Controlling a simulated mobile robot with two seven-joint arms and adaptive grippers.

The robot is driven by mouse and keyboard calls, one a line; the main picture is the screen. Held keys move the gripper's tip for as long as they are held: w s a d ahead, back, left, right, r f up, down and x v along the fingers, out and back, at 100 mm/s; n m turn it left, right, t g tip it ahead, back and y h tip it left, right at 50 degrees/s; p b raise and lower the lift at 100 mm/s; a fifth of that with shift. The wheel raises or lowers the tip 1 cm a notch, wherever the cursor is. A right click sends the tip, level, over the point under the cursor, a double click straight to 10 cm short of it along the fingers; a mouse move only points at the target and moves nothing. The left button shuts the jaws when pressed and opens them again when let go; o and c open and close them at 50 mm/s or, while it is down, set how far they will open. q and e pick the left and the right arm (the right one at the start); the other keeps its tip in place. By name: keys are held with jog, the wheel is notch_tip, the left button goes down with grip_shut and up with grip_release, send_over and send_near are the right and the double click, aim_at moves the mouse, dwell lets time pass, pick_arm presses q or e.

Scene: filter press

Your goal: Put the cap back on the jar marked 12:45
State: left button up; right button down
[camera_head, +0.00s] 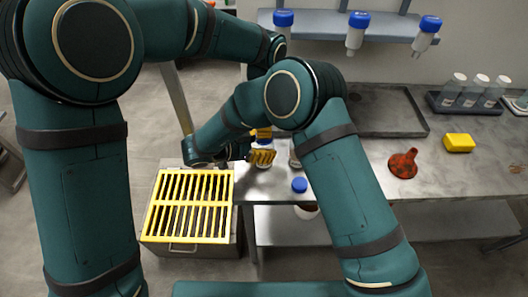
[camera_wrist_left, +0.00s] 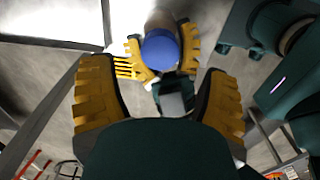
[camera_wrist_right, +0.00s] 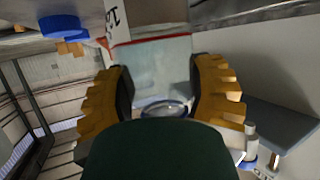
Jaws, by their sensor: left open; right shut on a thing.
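My right gripper (camera_head: 262,155) is shut on a clear jar (camera_wrist_right: 155,68) above the bench's left end. In the right wrist view the jar stands between both fingers, upside down in the picture. Another blue cap (camera_head: 299,184) is near the bench's front edge, also in the right wrist view (camera_wrist_right: 65,28).
Another jar (camera_head: 295,155) stands partly hidden behind my right arm. A yellow rack (camera_head: 188,205) sits at the left. A red funnel (camera_head: 403,163), a yellow block (camera_head: 459,143) and a rack of tubes (camera_head: 470,103) are on the right. Blue-topped bottles hang from the shelf (camera_head: 395,32).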

pick_arm(q)
jog(key=shift+f, duration=2.6)
jog(key=c, duration=1.3)
jog(key=shift+o, duration=0.2)
jog(key=shift+m, duration=1.7)
jog(key=o, duration=1.2)
jog(key=shift+r, duration=2.3)
